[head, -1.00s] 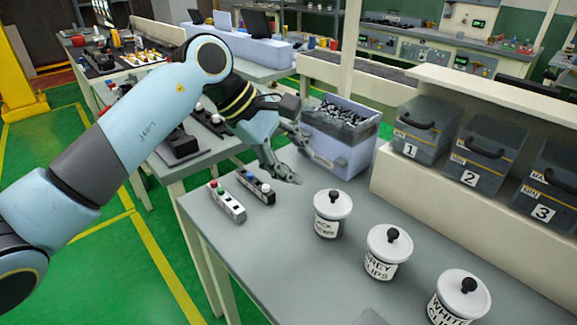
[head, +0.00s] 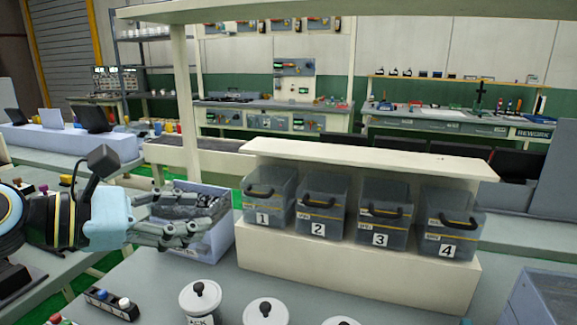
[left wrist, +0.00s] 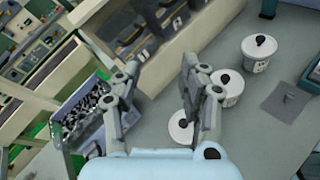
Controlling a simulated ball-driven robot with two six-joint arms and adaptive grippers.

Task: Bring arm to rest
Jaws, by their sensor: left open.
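My left gripper (head: 198,220) comes in from the left in the head view, its fingers pointing right. It hangs in front of a pale bin (head: 219,243) and hides part of it. In the left wrist view the fingers of this gripper (left wrist: 160,68) stand wide apart with nothing between them. The pale bin, holding dark small pieces, also shows there (left wrist: 72,140). White lidded jars stand on the bench: one (head: 200,302), a second (head: 266,313) and a third (head: 341,321) cut by the lower edge. My right gripper is not seen.
A cream shelf (head: 360,283) holds grey bins numbered 1 (head: 270,200), 2 (head: 318,210), 3 (head: 381,215) and 4 (head: 450,225). A small button box (head: 112,303) lies at lower left. A grey-blue container (head: 545,297) stands at lower right.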

